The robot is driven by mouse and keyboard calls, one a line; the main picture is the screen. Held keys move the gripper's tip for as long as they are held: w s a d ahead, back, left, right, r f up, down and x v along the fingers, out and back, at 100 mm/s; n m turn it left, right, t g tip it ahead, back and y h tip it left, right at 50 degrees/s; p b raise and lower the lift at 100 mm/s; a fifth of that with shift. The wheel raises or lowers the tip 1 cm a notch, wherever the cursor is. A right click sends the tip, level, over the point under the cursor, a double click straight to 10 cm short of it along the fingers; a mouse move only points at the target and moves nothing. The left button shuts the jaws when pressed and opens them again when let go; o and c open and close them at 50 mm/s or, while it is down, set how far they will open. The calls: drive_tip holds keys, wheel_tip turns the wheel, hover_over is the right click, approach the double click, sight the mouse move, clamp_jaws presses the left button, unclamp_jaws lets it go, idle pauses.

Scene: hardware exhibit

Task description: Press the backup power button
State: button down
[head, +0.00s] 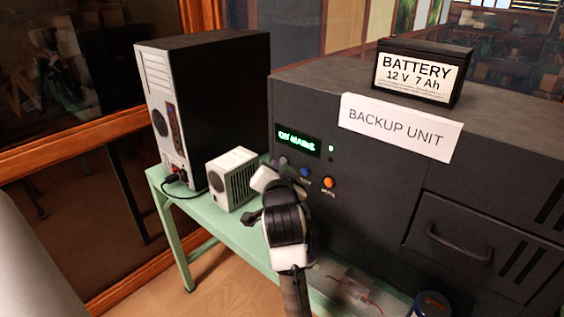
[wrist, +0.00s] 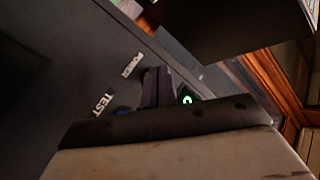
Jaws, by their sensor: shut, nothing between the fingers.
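The dark backup unit (head: 400,160) shows a lit green display (head: 299,141), and below it a greyish button (head: 283,160), a blue button (head: 305,172) and an orange button (head: 329,183). My gripper (head: 274,166) is shut and empty, at the left end of this button row. In the wrist view its fingertips (wrist: 157,86) lie beside the POWER label (wrist: 131,66) and cover the place of the power button. The blue button (wrist: 122,111) by the TEST label (wrist: 101,105) shows partly above my gripper body. I cannot tell whether the fingertips touch the power button.
A white box with a grille (head: 233,178) stands close left of my gripper on the green table (head: 207,219), with a computer tower (head: 210,100) behind it.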

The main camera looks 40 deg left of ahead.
drive_tip(key=s, duration=0.6)
drive_tip(key=shift+a+p, duration=0.25)
drive_tip(key=shift+p, duration=0.2)
drive_tip(key=shift+a, duration=0.1)
